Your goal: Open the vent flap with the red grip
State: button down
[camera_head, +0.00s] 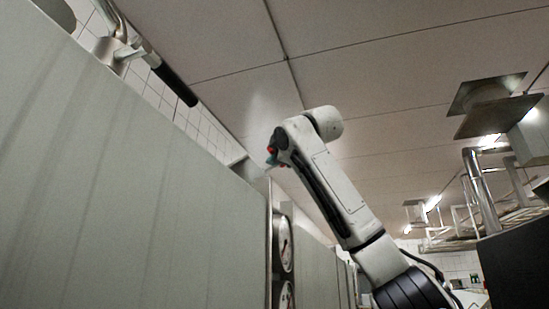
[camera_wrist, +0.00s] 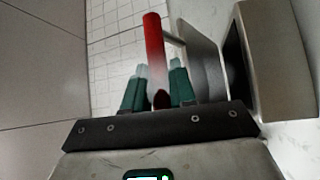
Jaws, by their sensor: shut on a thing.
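The red grip (camera_wrist: 154,45) stands upright between the green fingers of my gripper (camera_wrist: 158,72) in the wrist view. My gripper is shut on its lower part, and the top sticks out beyond the fingertips. A thin bar runs from the grip to the grey vent flap (camera_wrist: 203,65). The flap stands at an angle away from the metal housing (camera_wrist: 280,60), with a dark opening (camera_wrist: 234,70) showing between them. In the head view the red grip (camera_head: 271,149) is a small spot at my gripper (camera_head: 271,160); the flap is hard to make out there.
A large grey-green cabinet side (camera_head: 120,190) fills the left of the head view, with round gauges (camera_head: 285,243) at its far end. A dark-handled lever (camera_head: 178,84) hangs above it. Pipes and racks (camera_head: 480,190) stand at the right. White tiles (camera_wrist: 115,45) lie behind the grip.

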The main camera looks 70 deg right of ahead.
jog(key=c, duration=1)
grip_release()
jog(key=b+v, duration=0.4)
jog(key=v, duration=0.7)
jog(key=shift+b, duration=0.35)
